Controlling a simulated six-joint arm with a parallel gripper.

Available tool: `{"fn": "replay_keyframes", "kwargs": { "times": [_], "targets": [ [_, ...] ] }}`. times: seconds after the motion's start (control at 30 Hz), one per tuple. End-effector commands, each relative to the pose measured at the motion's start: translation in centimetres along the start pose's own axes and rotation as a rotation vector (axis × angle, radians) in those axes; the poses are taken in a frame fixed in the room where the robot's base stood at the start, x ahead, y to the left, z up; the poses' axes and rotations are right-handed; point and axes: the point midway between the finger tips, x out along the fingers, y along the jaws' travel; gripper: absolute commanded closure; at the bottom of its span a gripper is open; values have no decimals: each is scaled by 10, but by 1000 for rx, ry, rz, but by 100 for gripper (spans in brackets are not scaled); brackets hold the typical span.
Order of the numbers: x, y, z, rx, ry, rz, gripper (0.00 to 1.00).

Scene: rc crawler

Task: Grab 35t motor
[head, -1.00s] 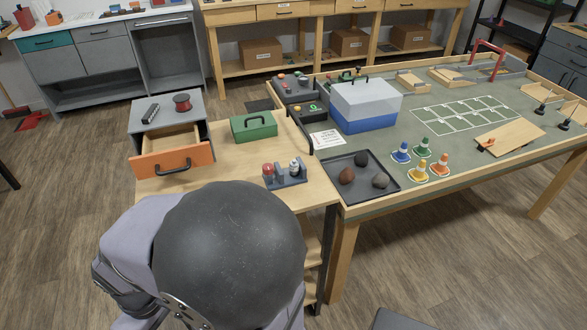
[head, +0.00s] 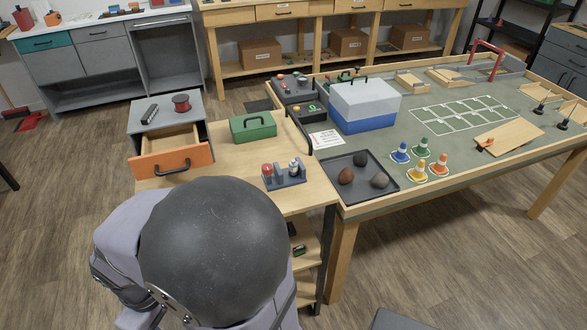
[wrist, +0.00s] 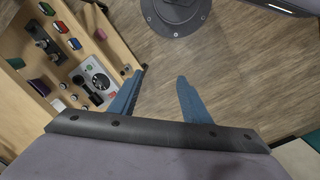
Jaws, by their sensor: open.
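My gripper (wrist: 160,80) is open, with its two blue fingers apart and nothing between them in the wrist view. It is hidden in the head view behind my arm's dark rounded joint. In the wrist view, small parts lie on a wooden shelf (wrist: 128,52) left of my fingers. I cannot tell which of these, if any, is the 35t motor. The fingers appear apart from these parts.
In the head view, the wooden cart has an open orange-fronted drawer (head: 174,162), a green box (head: 253,126) and a small bottle holder (head: 284,176) on top. A lower shelf holds a small green item (head: 299,250). Wood floor (wrist: 235,70) lies beyond the fingers.

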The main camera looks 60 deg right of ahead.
Motion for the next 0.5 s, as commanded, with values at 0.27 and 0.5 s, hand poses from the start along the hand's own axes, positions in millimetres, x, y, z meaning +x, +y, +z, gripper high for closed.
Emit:
{"fn": "replay_keyframes", "kwargs": {
  "times": [0.27, 0.5],
  "targets": [
    [-8, 119, -5, -315, -231, 238, 56],
    [-35, 268, 0, -646, -596, 454, 56]
  ]
}}
